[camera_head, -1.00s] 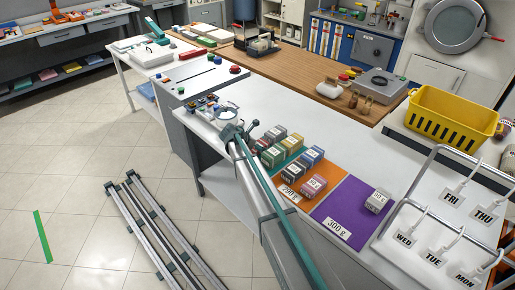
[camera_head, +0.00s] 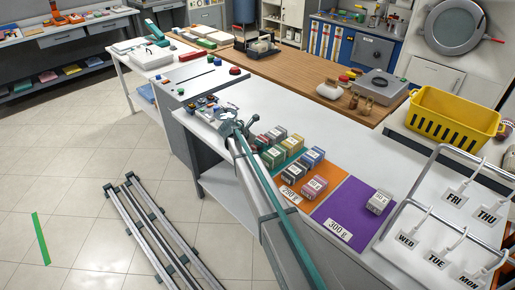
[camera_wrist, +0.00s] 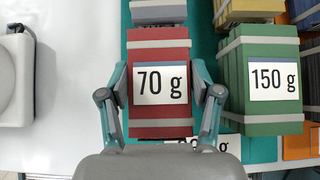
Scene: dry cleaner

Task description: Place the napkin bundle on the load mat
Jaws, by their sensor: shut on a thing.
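A red napkin bundle with a grey band and a "70 g" label (camera_wrist: 160,48) sits between my gripper's fingers (camera_wrist: 159,92) in the wrist view. The fingers are shut on its two sides. A green "150 g" bundle (camera_wrist: 262,60) stands just right of it, with a gap to the right finger. In the head view my gripper (camera_head: 243,126) is at the left end of the bundle rows. Teal, orange (camera_head: 318,193) and purple (camera_head: 347,208) mats lie under or beside the bundles. The purple mat reads "300 g". I cannot tell which is the load mat.
A lone pale bundle (camera_head: 379,201) sits on the purple mat, whose left part is bare. A day-labelled metal rack (camera_head: 436,228) and a yellow basket (camera_head: 452,118) stand to the right. The white counter behind the bundles is clear. A grey rounded object (camera_wrist: 14,75) is left of my gripper.

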